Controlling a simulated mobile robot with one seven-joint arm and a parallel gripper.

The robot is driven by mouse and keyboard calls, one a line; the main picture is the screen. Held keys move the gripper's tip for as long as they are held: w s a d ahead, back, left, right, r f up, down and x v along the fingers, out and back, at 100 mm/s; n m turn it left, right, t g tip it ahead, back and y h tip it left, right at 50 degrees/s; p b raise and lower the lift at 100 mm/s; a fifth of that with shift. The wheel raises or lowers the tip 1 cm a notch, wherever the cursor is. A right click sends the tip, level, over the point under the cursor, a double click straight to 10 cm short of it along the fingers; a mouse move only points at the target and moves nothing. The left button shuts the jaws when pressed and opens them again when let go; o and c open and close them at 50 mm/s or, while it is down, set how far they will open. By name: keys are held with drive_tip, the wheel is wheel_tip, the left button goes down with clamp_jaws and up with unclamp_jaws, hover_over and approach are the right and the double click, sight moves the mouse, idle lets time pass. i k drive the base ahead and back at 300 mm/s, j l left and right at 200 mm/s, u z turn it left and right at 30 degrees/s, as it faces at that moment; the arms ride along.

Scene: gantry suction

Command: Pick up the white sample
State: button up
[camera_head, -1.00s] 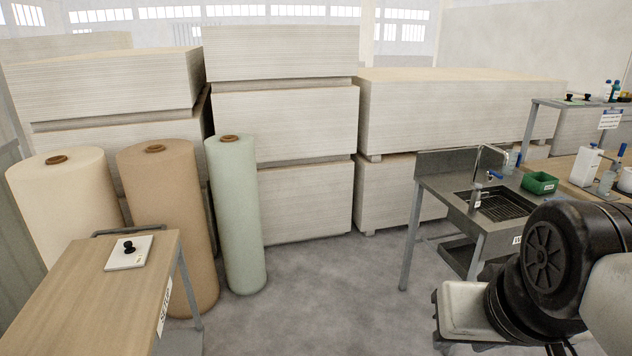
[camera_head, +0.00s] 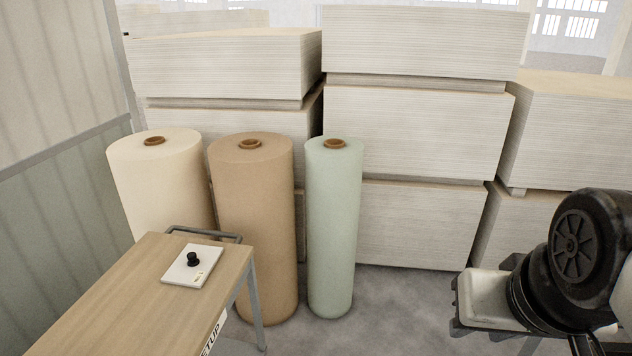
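A flat white square sample (camera_head: 193,266) with a black knob on top and a small yellowish mark lies on the wooden top of the table (camera_head: 128,300) at the lower left. It lies near the table's far right corner, and nothing touches it from above. Parts of my arm show at the lower right, well apart from the sample. My gripper's fingers do not show.
Cream (camera_head: 158,190), brown (camera_head: 254,230) and pale green (camera_head: 333,230) rolls stand upright behind and right of the table. Stacked boards (camera_head: 418,130) fill the back. A panelled wall (camera_head: 60,200) is at left. Grey floor (camera_head: 395,310) is clear right of the table.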

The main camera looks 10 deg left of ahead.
sight(192, 267)
drive_tip(key=i+u, duration=0.25)
drive_tip(key=i, duration=0.2)
drive_tip(key=i+l+u, duration=0.2)
drive_tip(key=i, duration=0.3)
drive_tip(key=i+l+u, duration=0.1)
drive_tip(key=i+u, duration=0.15)
drive_tip(key=i, duration=0.2)
drive_tip(key=i+u, duration=0.2)
drive_tip(key=u, duration=0.2)
drive_tip(key=i+u, duration=0.15)
drive_tip(key=u, duration=0.2)
drive_tip(key=i+l+u, duration=0.15)
drive_tip(key=u, duration=0.25)
drive_tip(key=i+l+u, duration=0.15)
drive_tip(key=u, duration=0.25)
drive_tip(key=i+l+u, duration=0.2)
drive_tip(key=u, duration=0.2)
drive_tip(key=i+l+u, duration=0.25)
drive_tip(key=u, duration=0.2)
drive_tip(key=l, duration=0.1)
